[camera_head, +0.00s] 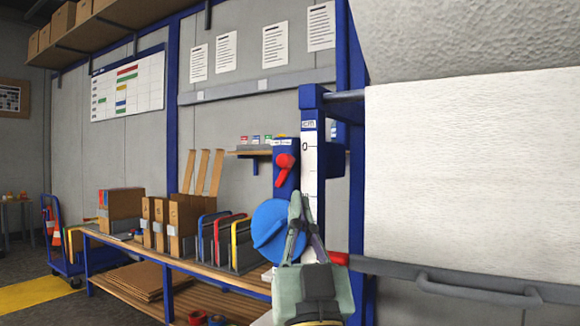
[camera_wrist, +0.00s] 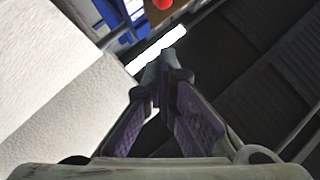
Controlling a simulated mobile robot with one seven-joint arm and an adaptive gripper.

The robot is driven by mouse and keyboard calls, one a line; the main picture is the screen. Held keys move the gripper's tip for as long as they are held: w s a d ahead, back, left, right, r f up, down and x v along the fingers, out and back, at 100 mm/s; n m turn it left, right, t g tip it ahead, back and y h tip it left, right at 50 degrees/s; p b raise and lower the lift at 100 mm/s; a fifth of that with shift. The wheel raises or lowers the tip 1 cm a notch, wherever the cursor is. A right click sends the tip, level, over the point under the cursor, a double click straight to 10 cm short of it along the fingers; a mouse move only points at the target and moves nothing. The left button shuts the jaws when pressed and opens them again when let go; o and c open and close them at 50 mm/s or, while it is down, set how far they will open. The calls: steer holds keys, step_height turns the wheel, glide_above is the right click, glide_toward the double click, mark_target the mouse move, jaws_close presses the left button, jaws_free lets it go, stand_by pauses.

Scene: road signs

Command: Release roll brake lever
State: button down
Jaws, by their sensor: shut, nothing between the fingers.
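The red brake lever (camera_head: 285,165) is mounted on a blue housing (camera_head: 286,150) on the blue post of the roll stand, left of the white ruler strip. My gripper (camera_head: 296,197) is shut and empty, pointing upward, with its tips below and slightly right of the lever and apart from it in the picture. In the wrist view my fingertips (camera_wrist: 167,62) meet, and a red piece (camera_wrist: 162,4), probably the lever, shows at the top edge. The white roll (camera_head: 470,165) hangs at the right; its upper part is textured grey-white.
A blue disc (camera_head: 270,228) is just left of my gripper, partly hidden by it. A grey bar with a handle (camera_head: 478,292) runs below the white sheet, with a red piece (camera_head: 339,258) at its left end. A wooden bench (camera_head: 215,272) with boxes and folders stands left.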

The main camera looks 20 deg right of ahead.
mark_target(290, 164)
steer(key=shift+w+d+r+p, duration=0.35)
steer(key=shift+w+r, duration=0.7)
steer(key=shift+w, duration=0.55)
steer(key=shift+w+d+r+p, duration=0.35)
steer(key=shift+w+r, duration=0.65)
steer(key=shift+w, duration=0.55)
steer(key=shift+w+d+r+p, duration=0.35)
steer(key=shift+w+r, duration=0.7)
steer(key=shift+w, duration=0.55)
steer(key=shift+r, duration=0.1)
steer(key=shift+r+n+p, duration=0.15)
steer(key=shift+n+p, duration=0.15)
steer(key=shift+n, duration=0.1)
steer(key=shift+n+y, duration=0.3)
steer(key=shift+y, duration=0.4)
